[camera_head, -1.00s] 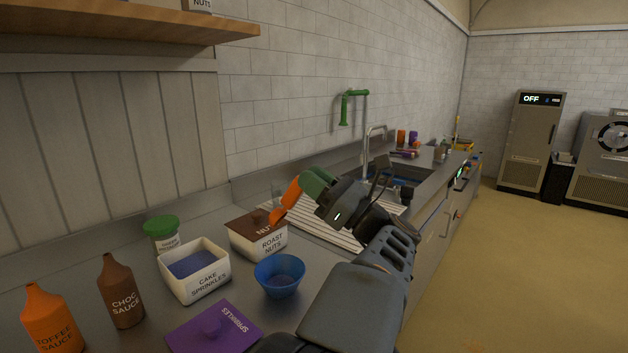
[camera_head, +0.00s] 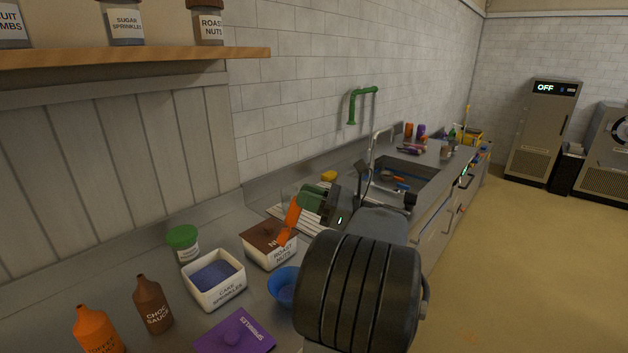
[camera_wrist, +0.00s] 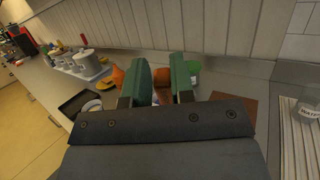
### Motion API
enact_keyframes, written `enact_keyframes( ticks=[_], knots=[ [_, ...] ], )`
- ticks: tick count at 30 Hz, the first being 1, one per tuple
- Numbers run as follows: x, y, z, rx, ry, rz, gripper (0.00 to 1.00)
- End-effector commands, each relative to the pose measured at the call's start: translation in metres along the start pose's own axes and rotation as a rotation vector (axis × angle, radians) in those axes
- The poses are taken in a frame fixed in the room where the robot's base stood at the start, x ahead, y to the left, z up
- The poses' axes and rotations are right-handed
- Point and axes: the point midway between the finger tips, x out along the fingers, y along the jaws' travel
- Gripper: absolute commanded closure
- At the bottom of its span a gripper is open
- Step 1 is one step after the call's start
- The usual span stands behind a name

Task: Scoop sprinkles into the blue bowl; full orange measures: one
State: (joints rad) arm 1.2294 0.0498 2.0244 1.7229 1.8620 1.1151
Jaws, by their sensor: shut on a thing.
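My gripper (camera_head: 314,197), with green fingers, is shut on the orange scoop (camera_head: 290,217), which hangs tilted down by the roast nuts tub. Whether the scoop holds anything cannot be seen. The wrist view also shows the green fingers (camera_wrist: 161,82) with orange between them. The white cake sprinkles tub (camera_head: 229,295) stands open, with blue-purple sprinkles (camera_head: 213,275) inside. The blue bowl (camera_head: 280,286) stands to its right, partly behind my arm; its contents are hidden. The purple sprinkles lid (camera_head: 240,338) lies on the counter in front of the tub.
The roast nuts tub (camera_head: 273,257) has its brown lid (camera_head: 262,237) on. A green-capped jar (camera_head: 185,242) stands behind the sprinkles tub. Brown (camera_head: 153,306) and orange (camera_head: 95,332) sauce bottles stand at the left. The sink (camera_head: 405,180) lies beyond my gripper.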

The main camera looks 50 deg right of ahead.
Motion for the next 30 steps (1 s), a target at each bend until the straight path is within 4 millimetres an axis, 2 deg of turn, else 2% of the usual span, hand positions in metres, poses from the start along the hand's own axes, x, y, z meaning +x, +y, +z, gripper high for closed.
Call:
enact_keyframes(
  ticks=[4, 8, 22, 30],
  knots=[
    [0.003, 0.004, -0.002, 0.000, 0.063, 0.016, 1.00],
    [0.014, 0.005, -0.002, -0.003, 0.145, 0.018, 1.00],
    [0.091, 0.006, -0.008, -0.008, 0.659, 0.020, 1.00],
    [0.130, 0.007, -0.032, -0.009, 0.983, 0.022, 1.00]
  ],
)
